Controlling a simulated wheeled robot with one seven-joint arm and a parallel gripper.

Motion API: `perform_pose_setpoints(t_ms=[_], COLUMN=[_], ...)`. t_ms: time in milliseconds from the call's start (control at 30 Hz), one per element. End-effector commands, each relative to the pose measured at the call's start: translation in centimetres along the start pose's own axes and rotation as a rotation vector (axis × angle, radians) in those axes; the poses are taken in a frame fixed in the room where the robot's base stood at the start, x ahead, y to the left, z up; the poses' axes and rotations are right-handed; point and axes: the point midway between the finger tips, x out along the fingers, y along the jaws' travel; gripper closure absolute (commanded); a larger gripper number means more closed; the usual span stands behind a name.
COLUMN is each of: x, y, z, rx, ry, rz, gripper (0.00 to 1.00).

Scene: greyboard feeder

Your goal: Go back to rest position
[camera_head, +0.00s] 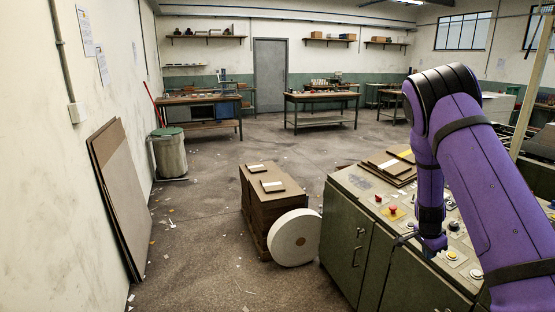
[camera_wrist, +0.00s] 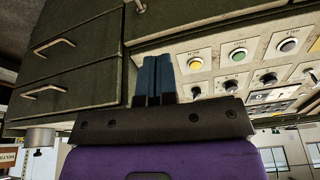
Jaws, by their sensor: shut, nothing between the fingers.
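My purple arm reaches in from the right side of the head view. My gripper (camera_head: 432,246) hangs over the control panel on top of the green cabinet (camera_head: 346,246). In the wrist view my gripper (camera_wrist: 153,68) shows as two dark blue fingers side by side, shut with nothing between them. Beyond them is the panel with yellow, green and white buttons (camera_wrist: 238,55) and several black knobs. The cabinet doors with metal handles (camera_wrist: 54,47) are to the left. I cannot tell whether the fingertips touch the panel.
Greyboard stacks (camera_head: 268,201) and a white roll (camera_head: 295,237) stand left of the cabinet. Loose boards (camera_head: 388,168) and a red button (camera_head: 393,209) are on its top. Large boards (camera_head: 122,190) lean on the left wall near a bin (camera_head: 169,155).

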Motion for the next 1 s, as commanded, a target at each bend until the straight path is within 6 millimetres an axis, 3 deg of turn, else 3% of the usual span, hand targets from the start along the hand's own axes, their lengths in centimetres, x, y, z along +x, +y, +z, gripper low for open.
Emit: perform_pose_setpoints(t_ms=[100, 467, 767, 1000], x=[-4.7, -17.7, -27.4, -34.1], y=[-0.1, 2.0, 6.2, 10.8], z=[0.6, 2.8, 4.9, 6.7], rx=[-0.054, -0.268, -0.478, -0.659], ry=[-0.046, -0.147, -0.180, -0.168], rz=[-0.042, -0.168, -0.281, -0.366], gripper=[1.00, 1.00, 1.00, 1.00])
